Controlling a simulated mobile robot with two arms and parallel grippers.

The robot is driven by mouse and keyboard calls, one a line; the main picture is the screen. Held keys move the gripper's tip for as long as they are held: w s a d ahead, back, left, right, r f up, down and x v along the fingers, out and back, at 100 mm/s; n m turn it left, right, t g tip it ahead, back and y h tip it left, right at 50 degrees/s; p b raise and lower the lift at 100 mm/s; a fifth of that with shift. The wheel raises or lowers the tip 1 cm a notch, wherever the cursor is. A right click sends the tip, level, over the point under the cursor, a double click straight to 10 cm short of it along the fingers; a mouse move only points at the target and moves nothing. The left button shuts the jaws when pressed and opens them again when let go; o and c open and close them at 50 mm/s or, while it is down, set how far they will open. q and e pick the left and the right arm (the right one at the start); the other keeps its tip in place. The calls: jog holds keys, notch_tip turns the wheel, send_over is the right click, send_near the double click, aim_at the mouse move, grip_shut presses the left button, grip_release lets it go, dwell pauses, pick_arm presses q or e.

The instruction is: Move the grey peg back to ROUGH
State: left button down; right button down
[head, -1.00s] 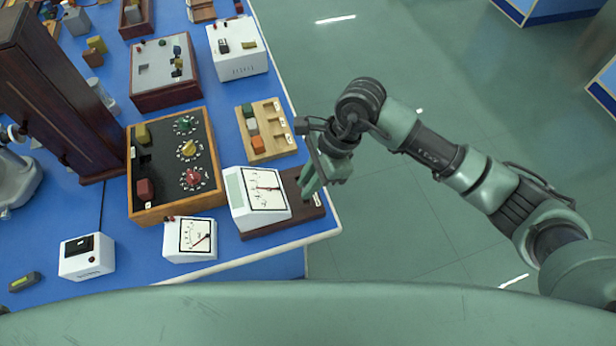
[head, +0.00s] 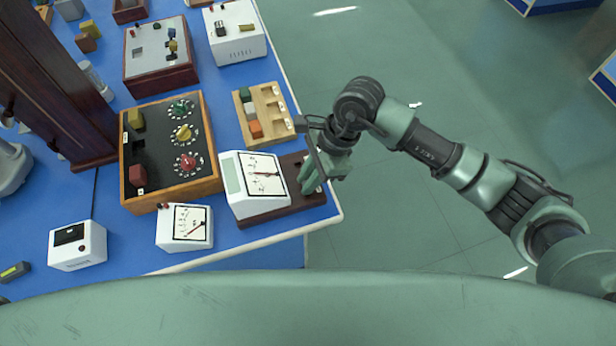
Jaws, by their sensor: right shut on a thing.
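The white meter (head: 240,187) stands on a dark wooden base (head: 270,217) at the bench's near right corner. My right gripper (head: 307,184) is low over the right part of this base, beside the meter, with its fingers pointing down. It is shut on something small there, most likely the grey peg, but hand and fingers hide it. The ROUGH marking cannot be read; a small pale label shows at the base's front right end. My left gripper is not in view.
A wooden tray with green, white and orange blocks (head: 256,129) lies just behind the meter. A black dial panel (head: 155,165) stands to its left, and a smaller white meter (head: 185,228) in front left. Open floor (head: 420,240) lies right of the bench edge.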

jog(key=c, duration=1.3)
grip_release()
jog(key=shift+o, duration=0.2)
jog(key=s+b+v, duration=0.1)
jog(key=v, duration=0.6)
jog(key=shift+w+d+r+b, duration=0.2)
jog(key=shift+w+r+b, duration=0.2)
jog(key=shift+w, duration=0.15)
